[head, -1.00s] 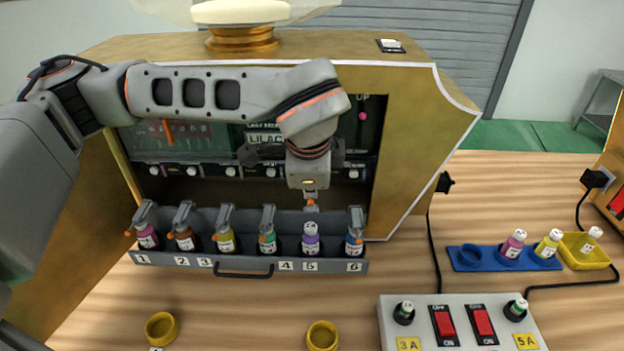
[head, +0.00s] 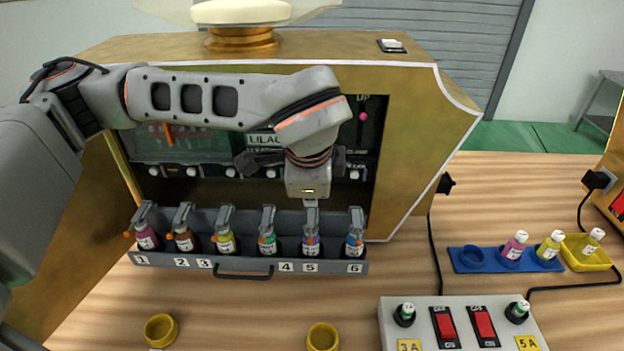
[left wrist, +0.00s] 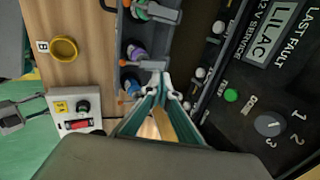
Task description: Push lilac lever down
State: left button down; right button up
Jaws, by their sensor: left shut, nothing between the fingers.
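The rack holds several small bottles, each with a grey lever above it. The lilac bottle (head: 311,246) stands in slot 5 and also shows in the left wrist view (left wrist: 136,51). Its lever (head: 311,218) is lowered over it, in line with the neighbouring levers. In the left wrist view that lever (left wrist: 148,64) reaches out over the rack. My left gripper (head: 310,203) is shut and empty, pointing down at the top of this lever; its fingertips (left wrist: 160,76) seem to touch it. My right gripper is not in view.
The rack (head: 330,266) has a black handle. The machine's dark panel (left wrist: 265,80) is close behind my left gripper. A switch box (head: 460,322), a blue holder (head: 470,262) and yellow rings (head: 160,330) stand on the table. The wood before the rack is mostly clear.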

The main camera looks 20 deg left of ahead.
pick_arm(q)
jog(key=p+v, duration=0.3)
jog(key=v, duration=0.7)
jog(key=shift+w+r, duration=0.25)
jog(key=shift+w, duration=0.05)
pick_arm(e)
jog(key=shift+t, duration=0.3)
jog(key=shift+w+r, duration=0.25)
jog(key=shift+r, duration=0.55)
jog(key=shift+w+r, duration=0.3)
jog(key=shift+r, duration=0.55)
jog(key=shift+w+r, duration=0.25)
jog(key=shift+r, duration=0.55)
